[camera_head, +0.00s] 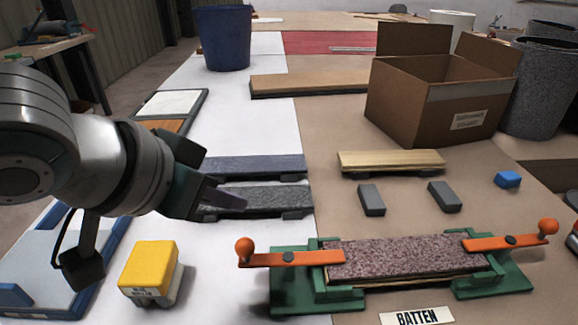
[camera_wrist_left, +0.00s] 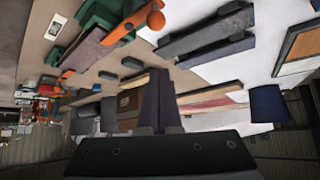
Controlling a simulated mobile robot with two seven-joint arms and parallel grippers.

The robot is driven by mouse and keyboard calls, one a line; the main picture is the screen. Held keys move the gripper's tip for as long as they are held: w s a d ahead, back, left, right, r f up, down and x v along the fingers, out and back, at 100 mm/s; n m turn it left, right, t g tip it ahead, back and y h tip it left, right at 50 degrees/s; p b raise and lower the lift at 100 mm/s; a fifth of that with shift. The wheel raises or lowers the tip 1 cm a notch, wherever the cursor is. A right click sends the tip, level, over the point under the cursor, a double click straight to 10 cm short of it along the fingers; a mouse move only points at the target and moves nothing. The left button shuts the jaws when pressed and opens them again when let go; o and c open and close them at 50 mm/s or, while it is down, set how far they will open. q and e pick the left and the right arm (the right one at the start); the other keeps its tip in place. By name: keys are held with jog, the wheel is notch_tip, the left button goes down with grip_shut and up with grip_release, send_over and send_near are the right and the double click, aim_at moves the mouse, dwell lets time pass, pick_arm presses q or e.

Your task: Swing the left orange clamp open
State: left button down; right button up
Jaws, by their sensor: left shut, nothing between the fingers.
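The left orange clamp (camera_head: 290,259) is a flat bar with a ball knob at its left end. Its inner end reaches over the left end of the speckled batten (camera_head: 400,257), which lies in a green fixture (camera_head: 330,291). The right orange clamp (camera_head: 510,237) reaches over the batten's other end. My left gripper (camera_head: 235,197) is shut and empty, behind and a little left of the left clamp's knob, apart from it. In the left wrist view its fingers (camera_wrist_left: 160,103) are together, and an orange knob (camera_wrist_left: 155,20) shows beyond them. My right gripper is out of view.
Dark battens (camera_head: 255,165) lie just behind my left gripper. A yellow-topped block (camera_head: 150,265) stands left of the fixture. Two grey blocks (camera_head: 371,200) and a cardboard box (camera_head: 425,108) stand behind it. A BATTEN label (camera_head: 417,317) lies in front.

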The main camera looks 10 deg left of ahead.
pick_arm(q)
jog(key=shift+w+d+f+b, duration=0.15)
jog(key=shift+w+f+b, duration=0.3)
jog(key=shift+f, duration=0.9)
jog(key=shift+w+d+f+b, duration=0.15)
jog(key=shift+w+f+b, duration=0.25)
jog(key=shift+f, duration=0.9)
jog(key=shift+w+d+f+b, duration=0.15)
jog(key=shift+w+f+b, duration=0.3)
jog(key=shift+f, duration=0.9)
